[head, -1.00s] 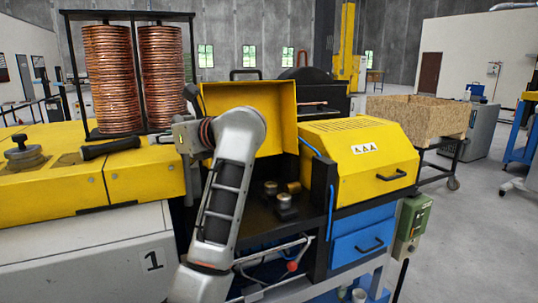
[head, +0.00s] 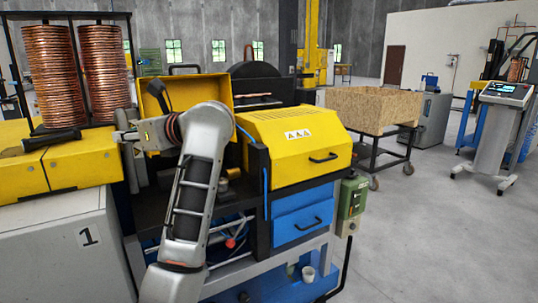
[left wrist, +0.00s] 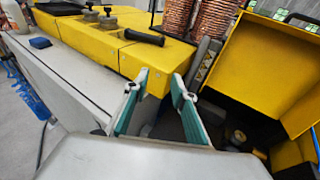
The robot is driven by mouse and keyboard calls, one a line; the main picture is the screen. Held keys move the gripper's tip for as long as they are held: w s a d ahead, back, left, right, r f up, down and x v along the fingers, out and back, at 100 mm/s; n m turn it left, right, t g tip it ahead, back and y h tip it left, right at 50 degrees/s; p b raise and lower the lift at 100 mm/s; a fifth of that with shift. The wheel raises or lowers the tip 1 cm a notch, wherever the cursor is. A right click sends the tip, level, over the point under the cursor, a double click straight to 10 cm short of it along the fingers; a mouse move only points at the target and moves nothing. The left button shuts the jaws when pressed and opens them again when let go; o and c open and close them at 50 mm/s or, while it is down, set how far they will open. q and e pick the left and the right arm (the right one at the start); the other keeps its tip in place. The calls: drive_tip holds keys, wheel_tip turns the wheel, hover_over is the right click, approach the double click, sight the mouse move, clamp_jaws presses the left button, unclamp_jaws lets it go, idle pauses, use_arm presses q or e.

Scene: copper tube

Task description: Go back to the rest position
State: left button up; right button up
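My left arm (head: 192,190) rises from the bottom of the head view, bent, in front of the yellow and blue machine. My left gripper (left wrist: 159,82) shows in the left wrist view with its two teal-padded fingers apart and nothing between them. In the head view the gripper (head: 126,128) is small and partly hidden by its wrist. It is near the right end of the yellow-topped bench (head: 75,165). My right gripper is not in view. Two stacks of copper coils (head: 53,75) stand on a black rack behind the bench.
The yellow machine cover (head: 290,140) is right of my arm, above blue drawers (head: 303,222). An open yellow lid (head: 205,95) stands behind the wrist. A wooden crate (head: 365,108) on a wheeled cart and a control stand (head: 497,130) are farther right. Grey floor is free at right.

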use_arm(q)
drive_tip(key=s+a+f+m+y, duration=0.3)
drive_tip(key=a+f+y, duration=0.1)
drive_tip(key=a+y, duration=0.1)
drive_tip(key=s+d+f+n+t+h+p, duration=0.1)
drive_tip(key=s+d+f+n+t+h, duration=0.1)
drive_tip(key=d+f+n+t+h, duration=0.6)
drive_tip(key=s+d+f+n+t+h, duration=0.25)
drive_tip(key=f+n+h, duration=0.25)
drive_tip(key=f+n, duration=0.75)
drive_tip(key=s+d+f+n+t+h+p, duration=0.1)
drive_tip(key=s+d+f+n+t+h, duration=0.35)
drive_tip(key=n, duration=0.95)
drive_tip(key=s+d+f+m+g+h, duration=0.2)
drive_tip(key=s+f+m+g, duration=0.1)
drive_tip(key=f, duration=0.5)
drive_tip(key=s+d+f+m+g+h, duration=0.1)
drive_tip(key=s+f+m+g+h, duration=0.25)
drive_tip(key=f, duration=0.55)
drive_tip(key=s+a+f+m+g+y, duration=0.1)
drive_tip(key=s+f+m+g, duration=0.4)
drive_tip(key=s+f, duration=0.9)
drive_tip(key=shift+s+a+f+y, duration=0.2)
drive_tip(key=shift+s+a+y, duration=0.1)
drive_tip(key=shift+s, duration=0.8)
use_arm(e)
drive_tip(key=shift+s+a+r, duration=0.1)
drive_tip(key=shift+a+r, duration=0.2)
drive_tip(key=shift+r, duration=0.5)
